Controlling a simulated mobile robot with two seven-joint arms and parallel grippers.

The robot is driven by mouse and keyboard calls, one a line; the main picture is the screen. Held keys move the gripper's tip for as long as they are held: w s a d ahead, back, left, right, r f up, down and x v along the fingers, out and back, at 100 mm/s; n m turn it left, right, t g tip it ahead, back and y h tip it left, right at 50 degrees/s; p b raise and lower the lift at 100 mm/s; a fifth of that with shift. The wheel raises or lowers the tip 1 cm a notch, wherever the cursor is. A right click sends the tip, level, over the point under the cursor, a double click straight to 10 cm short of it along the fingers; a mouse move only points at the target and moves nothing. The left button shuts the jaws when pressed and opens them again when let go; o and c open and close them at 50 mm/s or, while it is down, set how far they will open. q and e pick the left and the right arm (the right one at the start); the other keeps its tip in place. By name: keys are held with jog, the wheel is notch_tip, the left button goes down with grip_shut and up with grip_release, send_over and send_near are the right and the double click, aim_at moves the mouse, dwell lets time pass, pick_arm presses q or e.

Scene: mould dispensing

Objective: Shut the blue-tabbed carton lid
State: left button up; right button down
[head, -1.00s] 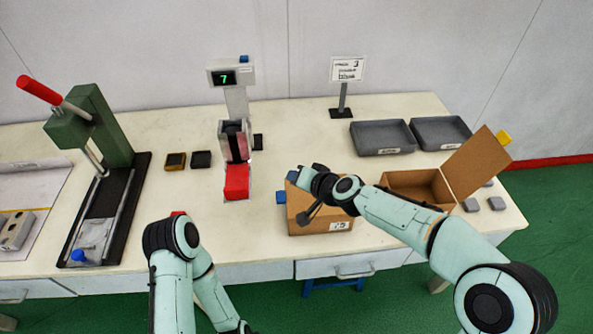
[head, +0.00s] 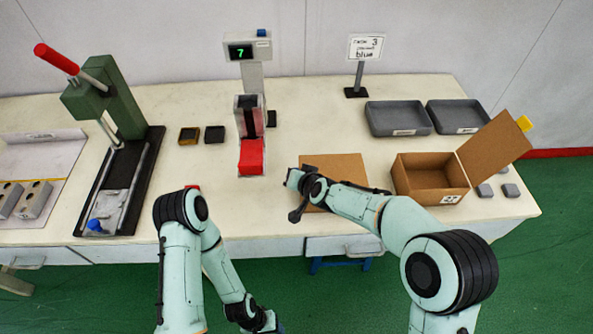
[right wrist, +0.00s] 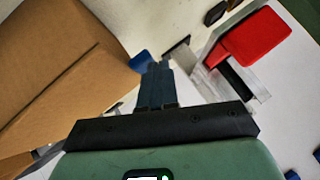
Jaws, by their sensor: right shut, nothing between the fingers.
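The left brown carton (head: 338,168) stands at the table's front, partly hidden by my right arm. A flat brown panel, its lid by the look of it, shows over its top in the head view; I cannot tell whether it lies fully down. The blue tab (right wrist: 141,61) shows in the right wrist view at the panel's edge, beside the fingertips; contact is unclear. My right gripper (right wrist: 157,66) is shut and empty at the carton's left side. My left arm is folded low, its end (head: 262,322) at the bottom edge, its jaws unclear.
A second carton (head: 428,178) stands open at right, its lid with a yellow tab (head: 524,123) raised. Grey trays (head: 397,133) lie behind. A dispenser with a red block (head: 251,157) stands left of the cartons. A green press (head: 110,110) is farther left. A sign (head: 366,48) reads blue.

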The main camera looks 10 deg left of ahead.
pick_arm(q)
jog(key=shift+s+f, duration=0.2)
jog(key=shift+f, duration=0.1)
pick_arm(e)
jog(key=shift+s+a+f, duration=0.1)
jog(key=shift+f, duration=0.5)
pick_arm(q)
jog(key=shift+r, duration=0.1)
jog(key=r+p, duration=0.1)
jog(key=w+a+r+p, duration=0.1)
jog(key=r, duration=0.1)
jog(key=w+r+p, duration=0.1)
jog(key=shift+a+r, duration=0.2)
jog(key=shift+r, duration=0.1)
pick_arm(e)
jog(key=s+d+r, duration=0.2)
jog(key=s+r, duration=0.4)
jog(key=r, duration=0.6)
jog(key=shift+s+r, duration=0.25)
jog(key=shift+s, duration=0.05)
